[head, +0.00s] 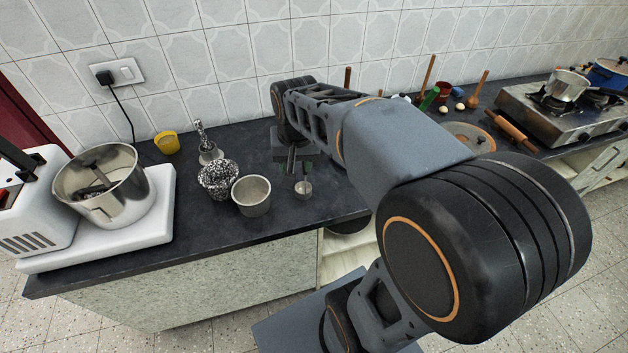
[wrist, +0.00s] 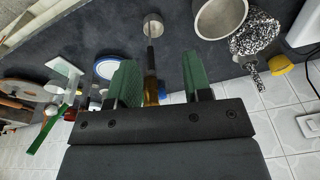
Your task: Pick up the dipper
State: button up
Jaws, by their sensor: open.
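The dipper (head: 303,189) is a small steel cup with a long thin handle, and it is at the counter's front part. In the wrist view its cup (wrist: 153,25) is at the top centre, and its dark handle with a brass-coloured end runs down between my fingers. My gripper (wrist: 158,66) is open, with a green-padded finger on each side of the handle and a visible gap to both. In the head view my gripper (head: 298,164) is just behind the dipper's cup, small and partly hidden by its own body. I cannot tell its height over the handle.
A steel tumbler (head: 251,195) stands close left of the dipper, with a speckled pot (head: 219,177) beside it. A yellow cup (head: 167,142) and a mixer bowl (head: 102,185) are further left. A blue-rimmed plate (wrist: 107,66) shows in the wrist view. A stove (head: 560,110) stands at right.

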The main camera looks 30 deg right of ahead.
jog(key=w+d+r+m+g+p, duration=0.25)
jog(key=w+d+m, duration=0.2)
jog(key=w, duration=0.25)
jog(key=shift+t, duration=0.35)
jog(key=f, duration=0.2)
jog(key=d+f, duration=0.1)
jog(key=f, duration=0.2)
jog(key=w+f+p, duration=0.1)
jog(key=f, duration=0.1)
jog(key=shift+w+d+f, duration=0.1)
jog(key=shift+d+f, duration=0.15)
jog(key=shift+d+f+p, duration=0.15)
jog(key=shift+f+p, duration=0.65)
jog(key=shift+f, duration=2.45)
grip_shut()
